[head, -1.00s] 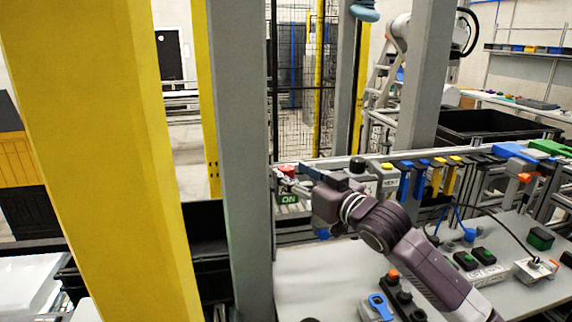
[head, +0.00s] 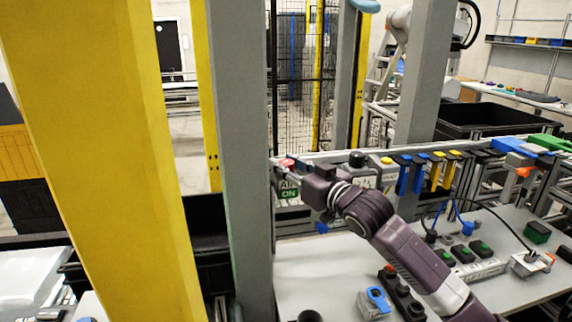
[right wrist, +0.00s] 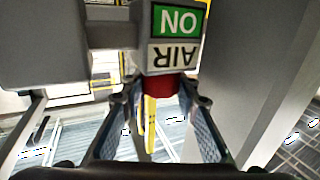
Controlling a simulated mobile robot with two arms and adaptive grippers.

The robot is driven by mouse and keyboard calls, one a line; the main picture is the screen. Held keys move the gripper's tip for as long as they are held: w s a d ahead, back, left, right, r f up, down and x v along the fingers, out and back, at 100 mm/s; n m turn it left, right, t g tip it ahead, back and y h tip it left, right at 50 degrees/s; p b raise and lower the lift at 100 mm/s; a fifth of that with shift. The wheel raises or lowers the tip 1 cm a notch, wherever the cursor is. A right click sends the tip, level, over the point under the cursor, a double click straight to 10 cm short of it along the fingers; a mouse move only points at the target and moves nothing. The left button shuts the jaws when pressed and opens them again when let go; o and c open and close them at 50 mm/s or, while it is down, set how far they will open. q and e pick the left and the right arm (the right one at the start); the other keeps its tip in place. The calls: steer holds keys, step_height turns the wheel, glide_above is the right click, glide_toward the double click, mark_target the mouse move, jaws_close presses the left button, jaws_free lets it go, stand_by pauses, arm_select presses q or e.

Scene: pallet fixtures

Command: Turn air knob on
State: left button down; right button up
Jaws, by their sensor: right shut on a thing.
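The air knob is red; its top shows in the head view (head: 287,162) above a sign (head: 289,193) with a green ON label, beside the grey post. In the right wrist view the sign (right wrist: 175,37) reads AIR and ON upside down, and the red knob (right wrist: 160,88) sticks out below it. My right gripper (right wrist: 165,103) has one finger on each side of the knob and is shut on it. In the head view my right gripper (head: 286,174) is small and partly hidden at the sign. My left gripper is in neither view.
A grey post (head: 240,150) stands just left of the knob, and a yellow post (head: 95,150) farther left. Right of my wrist are a black knob (head: 357,159) and a yellow button (head: 387,160). Switch boxes lie on the grey table (head: 335,270) below my arm.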

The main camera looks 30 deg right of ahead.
mark_target(292, 168)
steer(key=shift+n+y+p, duration=0.7)
steer(key=shift+y, duration=0.2)
steer(key=o, duration=1.2)
steer(key=v, duration=0.7)
steer(key=shift+s+d, duration=0.2)
steer(key=shift+v, duration=2.25)
